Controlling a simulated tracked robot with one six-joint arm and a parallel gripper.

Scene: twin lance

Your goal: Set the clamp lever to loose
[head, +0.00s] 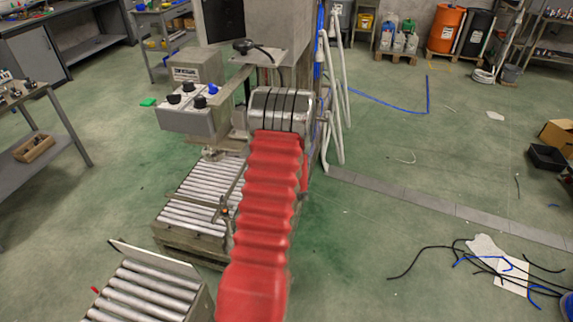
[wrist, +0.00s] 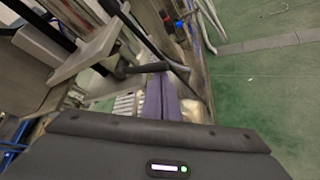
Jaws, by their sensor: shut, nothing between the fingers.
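A black-knobbed lever (head: 243,46), which looks like the clamp lever, sits on a grey plate at the top of the machine. In the wrist view a dark handle (wrist: 140,69) beside a grey plate appears to be this same lever; its setting cannot be read. My gripper (wrist: 160,92) shows there as two purplish fingers pressed together and empty, close to the handle. I cannot tell whether they touch. In the head view the fingers are hidden behind my red-sleeved arm and its banded metal wrist.
A grey control box (head: 194,115) with black and blue knobs stands left of my arm. Roller conveyors (head: 200,200) lie below it. White and blue pipes (head: 335,90) run upright just right of the machine. Loose cables (head: 480,262) lie on the open green floor at right.

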